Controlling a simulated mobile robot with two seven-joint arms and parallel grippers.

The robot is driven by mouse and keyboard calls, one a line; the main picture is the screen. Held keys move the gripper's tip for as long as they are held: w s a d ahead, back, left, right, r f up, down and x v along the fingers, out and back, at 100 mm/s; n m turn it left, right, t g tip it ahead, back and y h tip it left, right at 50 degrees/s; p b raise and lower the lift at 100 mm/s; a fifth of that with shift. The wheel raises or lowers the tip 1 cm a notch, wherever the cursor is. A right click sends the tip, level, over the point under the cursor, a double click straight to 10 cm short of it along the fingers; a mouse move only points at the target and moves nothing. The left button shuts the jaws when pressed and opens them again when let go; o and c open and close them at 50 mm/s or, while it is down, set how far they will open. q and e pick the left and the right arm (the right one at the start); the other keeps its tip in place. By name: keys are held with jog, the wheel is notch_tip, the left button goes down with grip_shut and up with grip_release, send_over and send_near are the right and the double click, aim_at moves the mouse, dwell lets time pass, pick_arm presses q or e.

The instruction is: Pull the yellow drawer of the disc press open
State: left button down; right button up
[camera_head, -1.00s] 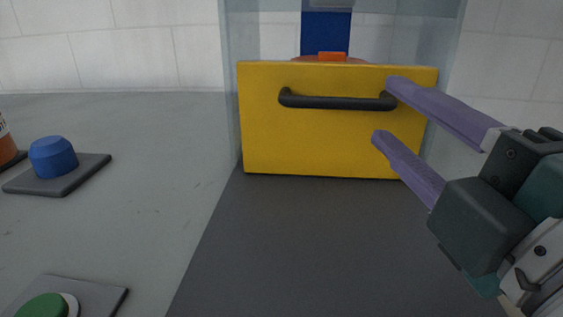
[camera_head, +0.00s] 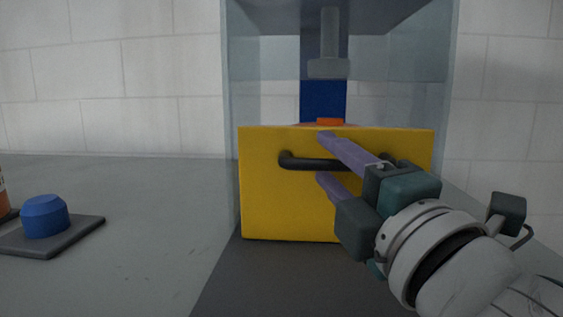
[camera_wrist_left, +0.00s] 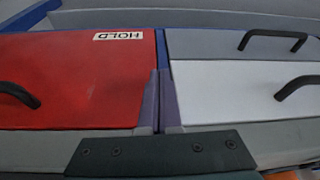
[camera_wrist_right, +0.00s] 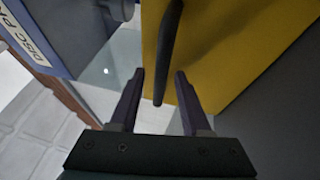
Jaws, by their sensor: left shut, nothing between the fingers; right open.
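The yellow drawer (camera_head: 265,200) of the disc press stands at the centre of the head view, its front facing me. Its dark bar handle (camera_head: 303,163) runs across the upper front, partly hidden by my right gripper (camera_head: 324,158). That gripper is open, one finger above the bar and one below. In the right wrist view, the handle (camera_wrist_right: 167,50) passes between the spread fingertips, beside the yellow front (camera_wrist_right: 220,50). I cannot tell whether a finger touches it. My left gripper (camera_wrist_left: 162,95) is shut and empty, away from the press.
The clear-walled press housing (camera_head: 262,75) rises around and above the drawer, with a grey plunger (camera_head: 328,66) inside. A blue button (camera_head: 45,216) on a dark plate stands left.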

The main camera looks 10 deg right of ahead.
jog(key=shift+w, duration=0.25)
grip_shut()
dwell(1.4)
